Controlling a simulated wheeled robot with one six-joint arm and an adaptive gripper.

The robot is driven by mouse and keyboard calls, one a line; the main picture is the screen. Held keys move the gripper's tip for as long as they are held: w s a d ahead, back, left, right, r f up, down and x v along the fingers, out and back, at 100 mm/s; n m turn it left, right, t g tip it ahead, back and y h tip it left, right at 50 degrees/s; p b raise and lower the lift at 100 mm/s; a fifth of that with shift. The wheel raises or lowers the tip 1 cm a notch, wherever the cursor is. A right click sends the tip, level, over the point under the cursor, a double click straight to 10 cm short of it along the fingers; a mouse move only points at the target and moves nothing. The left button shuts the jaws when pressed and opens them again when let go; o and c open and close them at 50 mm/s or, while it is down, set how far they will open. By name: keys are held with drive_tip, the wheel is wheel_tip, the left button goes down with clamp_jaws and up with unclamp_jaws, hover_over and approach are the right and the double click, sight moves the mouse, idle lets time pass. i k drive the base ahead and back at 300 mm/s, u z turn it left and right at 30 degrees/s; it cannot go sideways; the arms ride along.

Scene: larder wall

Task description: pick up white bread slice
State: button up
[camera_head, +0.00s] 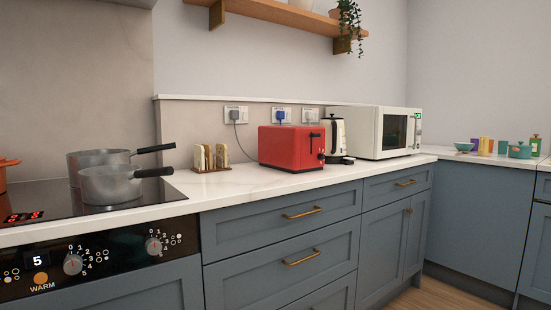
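Several bread slices (203,157) stand upright in a small wooden rack (211,169) on the white counter, left of a red toaster. Some slices look pale and some have darker crusts. I cannot tell which of them is the white bread slice at this size. My gripper is not in view.
The red toaster (291,146), a cream kettle (334,138) and a white microwave (382,132) stand right of the rack. Two grey pans (122,184) sit on the hob (60,202) at left, handles pointing right. Bare counter (245,184) lies in front of the toaster.

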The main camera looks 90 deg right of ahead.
sight(199, 150)
drive_tip(key=z, duration=2.05)
